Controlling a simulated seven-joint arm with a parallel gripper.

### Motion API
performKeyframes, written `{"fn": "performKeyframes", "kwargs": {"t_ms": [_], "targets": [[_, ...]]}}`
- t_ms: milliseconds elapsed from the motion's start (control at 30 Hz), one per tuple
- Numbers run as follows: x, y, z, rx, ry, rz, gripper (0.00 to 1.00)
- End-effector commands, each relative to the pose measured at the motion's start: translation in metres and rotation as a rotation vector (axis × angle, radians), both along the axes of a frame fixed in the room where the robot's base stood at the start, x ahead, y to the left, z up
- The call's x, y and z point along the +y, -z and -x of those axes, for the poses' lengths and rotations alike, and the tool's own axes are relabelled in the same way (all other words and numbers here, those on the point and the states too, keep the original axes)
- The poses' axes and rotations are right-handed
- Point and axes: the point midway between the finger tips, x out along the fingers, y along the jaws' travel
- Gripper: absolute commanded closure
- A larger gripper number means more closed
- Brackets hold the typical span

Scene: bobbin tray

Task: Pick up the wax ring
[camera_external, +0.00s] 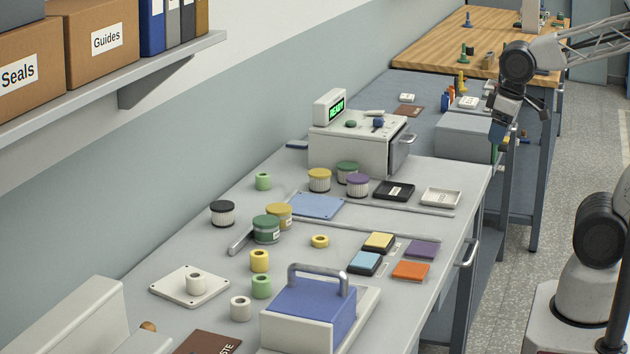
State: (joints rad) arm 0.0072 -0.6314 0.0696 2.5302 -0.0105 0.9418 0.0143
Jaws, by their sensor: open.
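A small yellow ring (320,241), which looks like the wax ring, lies flat on the grey bench near its middle, with its hole facing up. Nothing touches it. My gripper (518,128) is at the upper right, beyond the right edge of this bench and far from the ring. It is open, and I see nothing held in it. Its fingers are dark and small in the picture.
Around the ring stand a yellow bobbin (259,261), green-lidded jar (266,230), blue pad (317,206) and coloured tiles (379,242). A blue box with a raised metal handle (318,268) stands in front. The READY device (352,146) stands behind. Bare bench surrounds the ring.

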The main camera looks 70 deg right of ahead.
Motion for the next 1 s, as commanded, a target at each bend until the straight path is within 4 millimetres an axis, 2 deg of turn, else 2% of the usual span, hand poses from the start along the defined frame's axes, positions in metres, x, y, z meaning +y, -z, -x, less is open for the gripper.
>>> {"fn": "performKeyframes", "kwargs": {"t_ms": [167,367,733,1000], "targets": [[0.003,-0.002,-0.012,0.007,-0.038,0.006,0.28],[0.012,-0.004,-0.045,0.029,-0.136,0.021,0.28],[0.043,0.002,-0.131,0.076,-0.404,0.06,0.28],[0.073,0.021,-0.193,0.11,-0.604,0.084,0.28]]}}
